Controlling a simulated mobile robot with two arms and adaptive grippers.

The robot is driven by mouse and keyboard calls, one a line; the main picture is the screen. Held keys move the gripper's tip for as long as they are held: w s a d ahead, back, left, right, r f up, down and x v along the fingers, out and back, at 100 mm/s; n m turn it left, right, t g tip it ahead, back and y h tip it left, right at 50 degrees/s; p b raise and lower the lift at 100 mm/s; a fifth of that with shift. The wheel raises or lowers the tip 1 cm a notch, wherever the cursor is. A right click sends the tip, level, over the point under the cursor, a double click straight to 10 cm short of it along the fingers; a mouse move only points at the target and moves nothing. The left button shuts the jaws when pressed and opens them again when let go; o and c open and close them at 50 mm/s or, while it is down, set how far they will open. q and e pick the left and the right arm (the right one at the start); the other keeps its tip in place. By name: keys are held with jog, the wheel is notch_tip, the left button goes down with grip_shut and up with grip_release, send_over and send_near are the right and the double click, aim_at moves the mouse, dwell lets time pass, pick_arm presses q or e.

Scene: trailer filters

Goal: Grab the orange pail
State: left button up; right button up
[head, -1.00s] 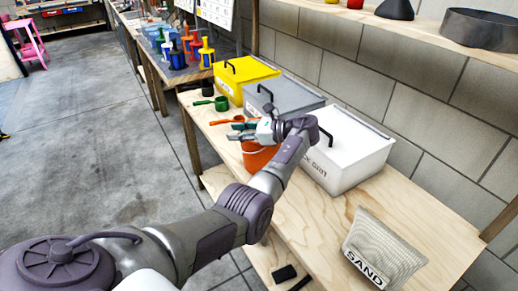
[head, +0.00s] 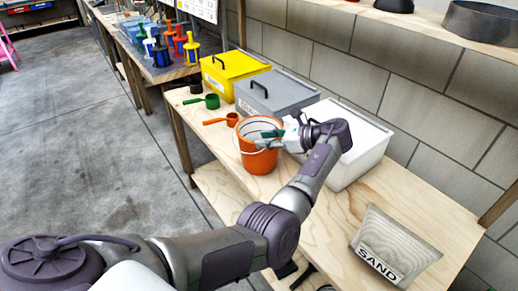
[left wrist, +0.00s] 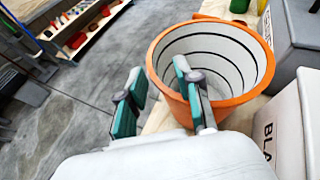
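The orange pail (head: 259,162) stands upright on the wooden bench, with a pale ribbed inside and a thin wire handle hanging over its front. My left gripper (head: 268,138) is at the pail's right rim, its teal-padded fingers apart and nothing held. In the left wrist view, the fingers (left wrist: 160,94) are beside the orange pail (left wrist: 262,82). One finger overlaps the near rim and the other is outside, over the floor. I cannot tell whether the fingers touch the rim. My right gripper is not in view.
A white box (head: 352,155) stands right of the pail, with grey (head: 277,98) and yellow (head: 232,72) boxes behind. An orange scoop (head: 222,120) and a green scoop (head: 205,101) lie beyond the pail. A SAND bag (head: 394,245) lies at front right. The bench between is clear.

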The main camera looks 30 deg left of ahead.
aim_at(249, 141)
pick_arm(q)
jog(key=x, duration=0.3)
jog(key=p+x, duration=0.1)
jog(key=x, duration=0.2)
jog(key=shift+s+f, duration=0.1)
jog(key=shift+s, duration=0.15)
jog(key=shift+d, duration=0.1)
jog(key=shift+c, duration=0.7)
grip_shut()
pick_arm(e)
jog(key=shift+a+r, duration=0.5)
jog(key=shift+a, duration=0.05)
